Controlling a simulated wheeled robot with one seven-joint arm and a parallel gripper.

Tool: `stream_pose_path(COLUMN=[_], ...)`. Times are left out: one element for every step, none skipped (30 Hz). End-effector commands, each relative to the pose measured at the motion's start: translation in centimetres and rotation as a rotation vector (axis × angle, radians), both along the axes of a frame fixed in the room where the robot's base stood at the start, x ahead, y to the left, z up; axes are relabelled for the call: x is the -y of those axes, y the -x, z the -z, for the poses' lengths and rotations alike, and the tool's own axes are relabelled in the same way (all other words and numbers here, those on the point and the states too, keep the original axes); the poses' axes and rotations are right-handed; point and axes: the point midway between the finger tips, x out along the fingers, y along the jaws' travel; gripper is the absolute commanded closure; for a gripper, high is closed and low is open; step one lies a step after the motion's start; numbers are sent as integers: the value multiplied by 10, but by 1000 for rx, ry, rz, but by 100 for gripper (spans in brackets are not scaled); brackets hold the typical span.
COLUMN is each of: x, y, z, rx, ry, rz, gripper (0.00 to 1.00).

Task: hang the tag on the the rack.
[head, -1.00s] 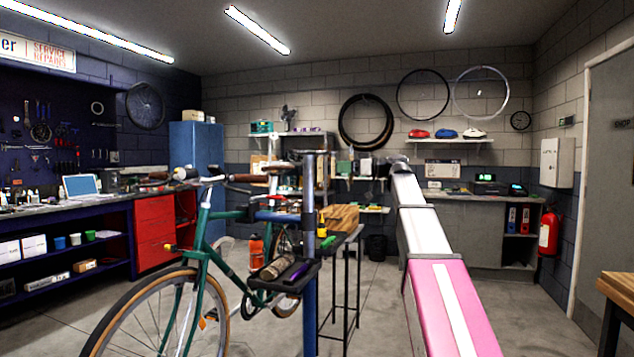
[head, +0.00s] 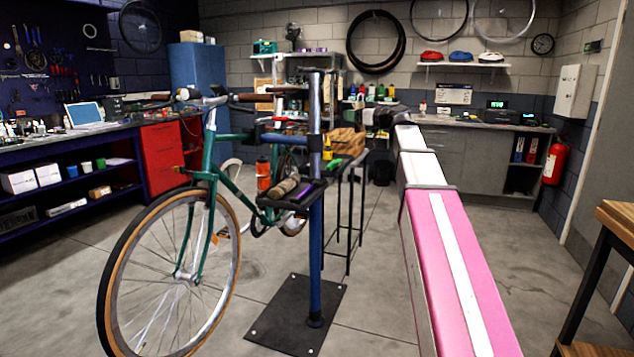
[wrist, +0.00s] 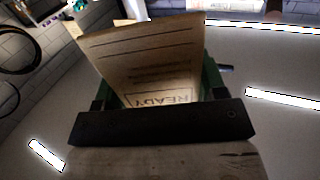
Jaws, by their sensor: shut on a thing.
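A tan tag (wrist: 145,62) printed with "READY", upside down in the picture, fills the middle of the wrist view. My gripper (wrist: 160,96) is shut on it, with its dark body across the lower middle and green parts at the tag's sides. In the head view my gripper (head: 386,116) is a small dark shape at the far end of my arm, in front of the back wall. The tag cannot be made out there. No rack for tags can be clearly told in either view; my arm hides part of the back counter.
A green bike (head: 228,172) is at the blue repair stand (head: 315,235), left of my arm. A narrow table with a wooden crate (head: 347,141) stands behind it. A grey counter (head: 470,160) lines the back wall. A wooden bench (head: 618,217) is close at right. Floor between is clear.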

Motion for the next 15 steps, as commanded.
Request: stream_pose_path(x=[3,6,10,13,17,21,24,27,31,35,38,42,46,49,52], y=[1,-2,-5,-7,-8,-10,-11,-12,-12,-12,-12,-12,-11,-11,-10], z=[21,29,41,49,57,68,75,81,90,97,103,110,116,120,124], rx=[-3,-3,-4,-3,-3,-2,-3,-2,-2,-2,-1,0,-1,0,2], ry=[0,0,0,0,0,1,2,1,2,3,2,2,3,2,3], rz=[66,108,162,202,241,293,330,367,414,450,485,532,564,591,622], gripper=[61,61,61,61,61,61,61,61,61,61,61,61,61,61,61])
